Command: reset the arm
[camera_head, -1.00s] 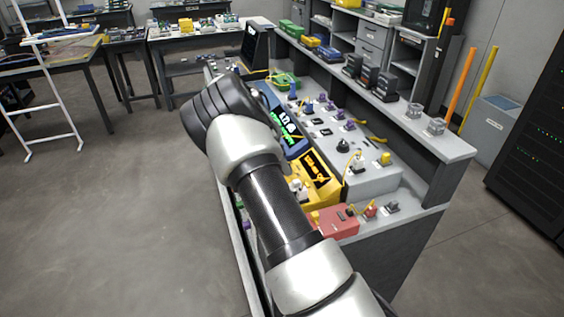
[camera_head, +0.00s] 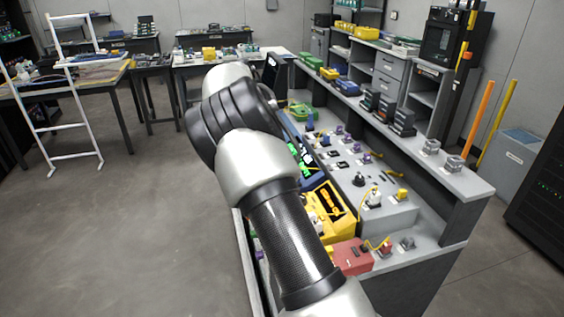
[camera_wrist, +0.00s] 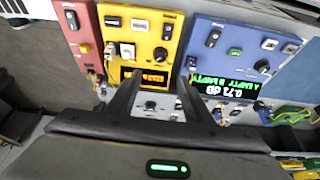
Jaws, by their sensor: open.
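My gripper (camera_wrist: 152,96) is open in the wrist view, its two dark fingers apart with nothing between them. It hangs over the bench beside a yellow device (camera_wrist: 140,40) with an orange display and a blue device (camera_wrist: 235,60) whose screen shows green and white text. A red device (camera_wrist: 78,30) is at their left. In the head view my arm stretches over the left side of the bench and my gripper is hidden behind it. There the yellow device (camera_head: 335,212) and the red device (camera_head: 352,256) sit to the right of my arm.
The bench's grey upper shelf (camera_head: 440,165) carries dark boxes (camera_head: 402,118) and clear jars. Yellow cables and small connectors lie on the grey work surface. A black rack (camera_head: 545,180) stands at the right. A white ladder-like frame (camera_head: 75,100) stands at the left; the floor (camera_head: 130,220) between is clear.

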